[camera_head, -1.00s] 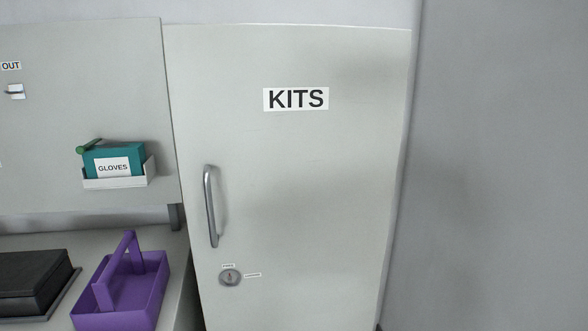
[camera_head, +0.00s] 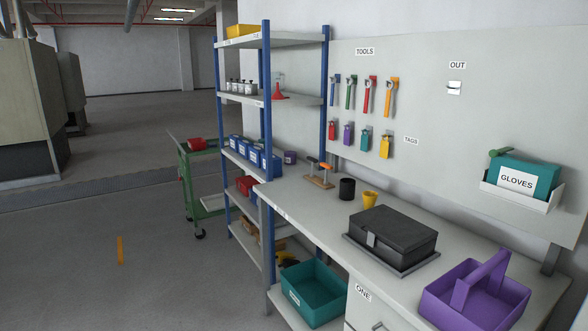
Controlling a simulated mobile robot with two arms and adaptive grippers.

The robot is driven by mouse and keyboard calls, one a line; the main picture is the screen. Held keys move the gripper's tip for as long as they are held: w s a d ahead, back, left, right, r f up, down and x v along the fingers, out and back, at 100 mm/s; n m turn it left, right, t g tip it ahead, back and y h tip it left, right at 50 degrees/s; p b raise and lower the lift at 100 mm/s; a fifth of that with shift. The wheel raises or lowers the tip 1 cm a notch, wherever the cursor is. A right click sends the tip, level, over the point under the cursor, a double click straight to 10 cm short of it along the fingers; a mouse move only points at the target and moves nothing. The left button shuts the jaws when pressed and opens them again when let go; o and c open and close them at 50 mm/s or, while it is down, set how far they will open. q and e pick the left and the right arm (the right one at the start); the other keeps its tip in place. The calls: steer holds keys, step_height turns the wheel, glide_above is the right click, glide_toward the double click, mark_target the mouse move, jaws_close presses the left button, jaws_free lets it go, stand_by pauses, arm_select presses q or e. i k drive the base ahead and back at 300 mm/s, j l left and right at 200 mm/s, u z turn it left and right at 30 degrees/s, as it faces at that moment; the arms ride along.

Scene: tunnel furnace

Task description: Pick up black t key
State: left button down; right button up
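A small wooden stand (camera_head: 318,182) on the workbench holds upright T-shaped tools with short crossbar handles (camera_head: 325,166). At least one handle looks orange. They are small here, and I cannot tell whether one of them is a black T key. No other T-shaped black key is clear in view. Neither of my grippers is in view.
The workbench (camera_head: 290,196) carries a black cup (camera_head: 347,189), a yellow cup (camera_head: 370,200), a black case (camera_head: 393,238) and a purple caddy (camera_head: 475,295). A blue-post shelf (camera_head: 266,110) and green cart (camera_head: 188,185) stand left. Floor at left is mostly open.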

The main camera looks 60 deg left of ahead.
mark_target(314, 160)
steer(key=u, duration=1.85)
